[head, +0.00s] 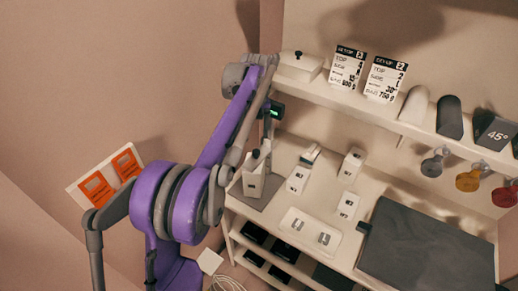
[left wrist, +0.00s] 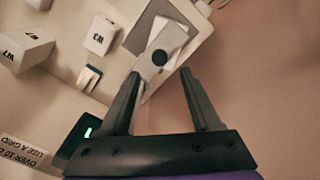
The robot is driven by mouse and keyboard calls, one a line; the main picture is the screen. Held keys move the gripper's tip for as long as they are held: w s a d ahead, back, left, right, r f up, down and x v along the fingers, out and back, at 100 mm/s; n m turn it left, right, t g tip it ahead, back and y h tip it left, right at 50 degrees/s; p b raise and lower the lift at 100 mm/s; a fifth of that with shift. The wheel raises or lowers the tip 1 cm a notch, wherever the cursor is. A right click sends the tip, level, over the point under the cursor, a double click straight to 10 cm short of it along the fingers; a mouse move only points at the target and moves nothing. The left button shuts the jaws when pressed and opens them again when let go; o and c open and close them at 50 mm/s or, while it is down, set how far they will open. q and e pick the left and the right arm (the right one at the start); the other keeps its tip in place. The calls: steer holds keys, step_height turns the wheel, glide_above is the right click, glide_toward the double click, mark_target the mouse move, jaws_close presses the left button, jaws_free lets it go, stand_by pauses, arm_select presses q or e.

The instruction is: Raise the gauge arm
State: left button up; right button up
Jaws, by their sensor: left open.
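A white upright block (head: 253,183) with a black knob stands on a grey plate on the bench. In the left wrist view its black knob (left wrist: 160,57) shows just beyond and between my fingertips. A dark box with a green display (head: 274,111) is beside my gripper; it also shows at lower left in the left wrist view (left wrist: 87,133). I cannot tell which part is the gauge arm. My left gripper (head: 264,146) points down above the block, partly hidden by my arm. In the wrist view the jaws (left wrist: 163,78) are apart with nothing clearly gripped. My right gripper is not seen.
Several small white labelled blocks (head: 298,179) stand on the bench right of the gauge. A white tray (head: 304,220) and a large dark slab (head: 430,248) lie nearer the front. A shelf (head: 390,121) with cards and solids runs above; coloured discs (head: 468,181) hang below it.

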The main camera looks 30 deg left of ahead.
mark_target(256, 151)
arm_select(q)
step_height(256, 151, down, 7)
steer(key=shift+f, duration=0.1)
stand_by(0.3)
jaws_close()
stand_by(1.3)
